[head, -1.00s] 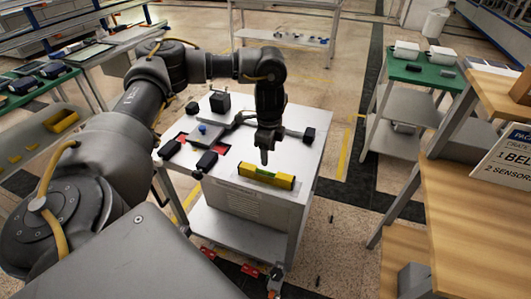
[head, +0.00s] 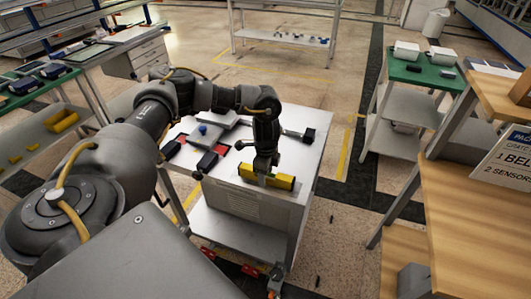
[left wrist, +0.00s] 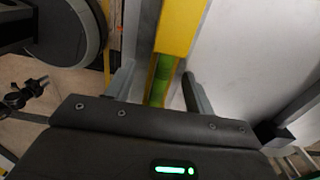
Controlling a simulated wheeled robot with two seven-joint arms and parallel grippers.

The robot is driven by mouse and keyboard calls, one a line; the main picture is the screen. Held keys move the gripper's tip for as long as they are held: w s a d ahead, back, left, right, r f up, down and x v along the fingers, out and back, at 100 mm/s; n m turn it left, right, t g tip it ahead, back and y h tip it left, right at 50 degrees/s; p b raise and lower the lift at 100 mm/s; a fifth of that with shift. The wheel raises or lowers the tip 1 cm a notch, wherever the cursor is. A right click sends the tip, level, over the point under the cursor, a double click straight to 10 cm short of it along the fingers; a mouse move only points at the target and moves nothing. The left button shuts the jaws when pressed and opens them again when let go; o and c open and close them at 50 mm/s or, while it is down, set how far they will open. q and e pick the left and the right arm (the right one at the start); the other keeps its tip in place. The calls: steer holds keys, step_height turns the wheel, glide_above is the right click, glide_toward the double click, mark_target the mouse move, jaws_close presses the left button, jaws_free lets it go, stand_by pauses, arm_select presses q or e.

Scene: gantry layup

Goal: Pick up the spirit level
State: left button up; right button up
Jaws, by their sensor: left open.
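The yellow spirit level (head: 283,182) lies on the near edge of the grey cart top in the head view. In the left wrist view, the yellow level (left wrist: 179,28) with its green vial runs between my two fingers. My left gripper (head: 263,180) points down at the level. In the left wrist view my left gripper (left wrist: 155,88) is open, with one finger on each side of the level and a gap on both sides. The gripper hides part of the level in the head view. My right gripper is not in view.
The cart top (head: 308,150) also holds dark blocks (head: 207,161), a grey box (head: 206,136) with a blue knob, and red patches. A wooden bench (head: 480,200) stands at the right. A green-topped cart (head: 412,74) stands behind it.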

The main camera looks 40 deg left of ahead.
arm_select(q)
jaws_close()
stand_by(0.3)
